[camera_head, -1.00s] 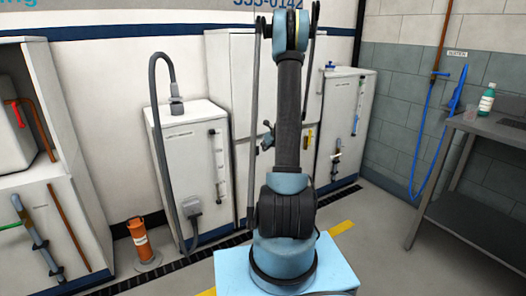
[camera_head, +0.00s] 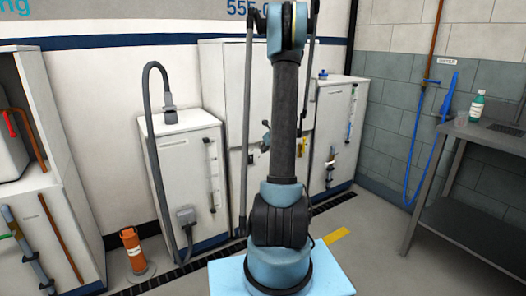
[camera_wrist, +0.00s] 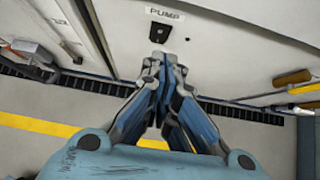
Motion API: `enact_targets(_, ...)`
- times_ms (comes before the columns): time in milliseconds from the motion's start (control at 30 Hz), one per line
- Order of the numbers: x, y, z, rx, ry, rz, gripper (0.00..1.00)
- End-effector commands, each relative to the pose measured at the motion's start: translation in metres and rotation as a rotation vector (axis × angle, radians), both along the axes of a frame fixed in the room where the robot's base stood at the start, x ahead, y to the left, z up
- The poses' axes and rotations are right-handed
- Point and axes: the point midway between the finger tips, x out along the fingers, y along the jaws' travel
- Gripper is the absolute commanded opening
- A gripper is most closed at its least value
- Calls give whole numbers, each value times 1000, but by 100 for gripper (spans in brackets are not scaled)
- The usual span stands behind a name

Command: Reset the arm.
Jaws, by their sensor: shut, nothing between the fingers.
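My arm stands upright in the middle of the head view on its light blue base, with its upper end running out of the top of the picture. My gripper shows in the wrist view (camera_wrist: 160,62), its two fingers drawn together with nothing between them. The fingertips point toward a white cabinet panel (camera_wrist: 235,40) with a dark latch plate and a label reading PUMP (camera_wrist: 165,14). I cannot tell whether the fingertips touch the panel. The gripper is hard to make out in the head view.
White cabinets (camera_head: 180,170) line the van side, one with a grey hose. An orange cylinder (camera_head: 133,252) stands on the floor at left. Floor between is clear.

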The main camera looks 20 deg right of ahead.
Motion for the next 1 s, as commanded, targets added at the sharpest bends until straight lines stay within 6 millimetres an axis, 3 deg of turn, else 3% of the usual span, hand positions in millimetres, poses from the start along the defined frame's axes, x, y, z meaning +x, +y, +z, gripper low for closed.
enact_targets(167,-5,4,4,-24,1,27,0)
enact_targets(367,-35,29,27,-167,0,194,0)
enact_targets(700,-112,74,64,-476,-7,590,0)
enact_targets(1000,-187,104,82,-722,-22,954,0)
